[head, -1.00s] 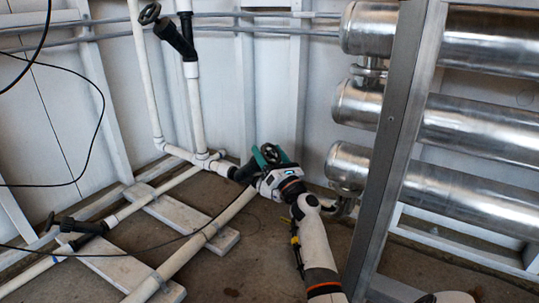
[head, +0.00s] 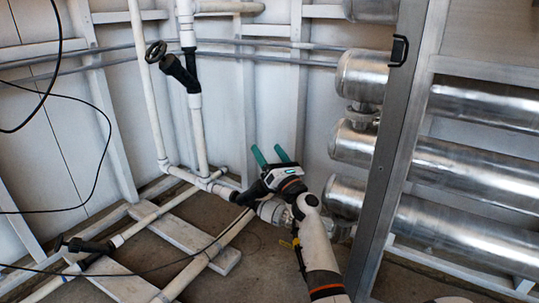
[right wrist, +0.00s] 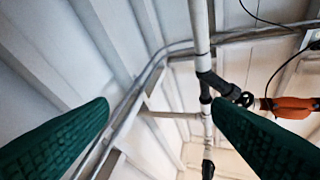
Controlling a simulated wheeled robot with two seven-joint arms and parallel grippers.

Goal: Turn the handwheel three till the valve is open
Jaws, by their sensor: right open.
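No label shows, so I cannot tell which handwheel is number three. A dark handwheel (head: 156,51) sits on an angled black valve (head: 180,72) on the upright white pipe, up and left of my right gripper. My right gripper (head: 269,154) is open and empty, its green fingers pointing up, apart from that wheel. In the right wrist view, a dark handwheel (right wrist: 245,99) shows beyond the gap between the fingers. A lower black valve (head: 250,194) is partly covered by my right gripper; its wheel is hidden. Another black valve (head: 88,247) lies at lower left. My left gripper is not in view.
Large metal cylinders (head: 470,165) and a grey upright post (head: 400,140) stand on the right. White floor pipes (head: 200,265) and planks (head: 180,232) lie at lower left. Black cables (head: 100,140) hang at left. An orange object (right wrist: 293,107), unclear, shows in the right wrist view.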

